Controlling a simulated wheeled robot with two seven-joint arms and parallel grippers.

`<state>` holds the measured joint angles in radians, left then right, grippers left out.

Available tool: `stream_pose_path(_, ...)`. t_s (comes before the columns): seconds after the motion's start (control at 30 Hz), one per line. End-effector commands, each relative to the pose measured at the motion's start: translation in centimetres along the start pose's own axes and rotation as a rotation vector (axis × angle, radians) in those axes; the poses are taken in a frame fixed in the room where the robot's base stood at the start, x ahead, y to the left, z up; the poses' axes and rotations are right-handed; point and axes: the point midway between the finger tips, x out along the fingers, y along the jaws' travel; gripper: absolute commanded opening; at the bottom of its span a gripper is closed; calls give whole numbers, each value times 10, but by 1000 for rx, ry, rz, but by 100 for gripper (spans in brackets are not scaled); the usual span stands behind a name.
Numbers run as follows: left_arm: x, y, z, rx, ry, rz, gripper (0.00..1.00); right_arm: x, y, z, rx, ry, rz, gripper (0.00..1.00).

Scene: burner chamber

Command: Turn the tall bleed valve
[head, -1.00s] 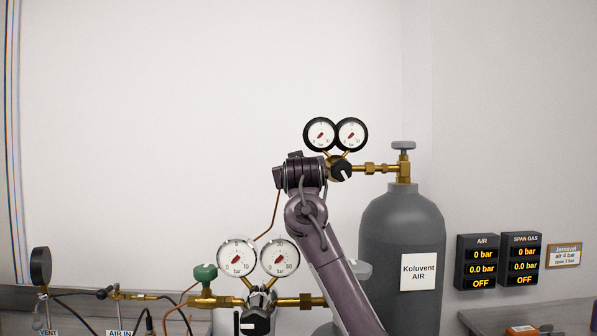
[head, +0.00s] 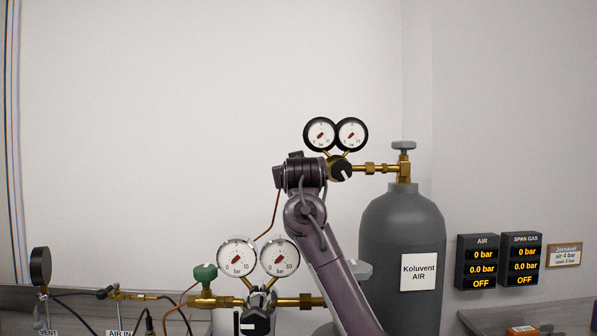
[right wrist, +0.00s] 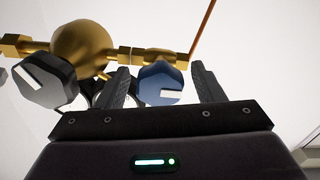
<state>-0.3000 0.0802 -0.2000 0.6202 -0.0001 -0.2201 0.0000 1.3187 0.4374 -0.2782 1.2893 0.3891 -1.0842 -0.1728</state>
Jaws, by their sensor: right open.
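The tall cylinder's regulator carries two dials (head: 336,134), a black knob (head: 341,170) and brass fittings (head: 374,169). In the right wrist view, a blue knob (right wrist: 161,84) with a white mark sits at the end of the brass fitting, most likely the tall bleed valve. My right gripper (right wrist: 160,70) is open, with one finger on each side of the blue knob; I cannot tell whether either touches it. The black knob (right wrist: 45,82) is outside the left finger. In the head view my right arm hides the blue knob and the fingers. My left gripper is not in view.
The grey Koluvent AIR cylinder (head: 402,235) stands behind my right arm. A lower regulator with two dials (head: 258,257) and a green knob (head: 205,273) is at lower left. The AIR display (head: 482,262) and SPAN GAS display (head: 523,260) both read 0 bar and OFF.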

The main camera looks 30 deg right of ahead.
Motion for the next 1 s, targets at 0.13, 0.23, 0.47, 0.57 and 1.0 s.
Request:
stream_pose_path(0.13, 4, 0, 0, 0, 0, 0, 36, -5, 0, 1, 0, 2, 1, 62)
stream_pose_path(0.23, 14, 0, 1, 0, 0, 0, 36, -18, 0, 3, -1, 4, 0, 62)
stream_pose_path(0.47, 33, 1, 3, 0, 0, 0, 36, -58, 0, 3, -1, 3, 1, 62)
stream_pose_path(0.57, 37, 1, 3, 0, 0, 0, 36, -70, 0, 2, 0, 3, 2, 62)
stream_pose_path(1.0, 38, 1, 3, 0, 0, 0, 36, -78, 0, 0, 0, 0, 0, 62)
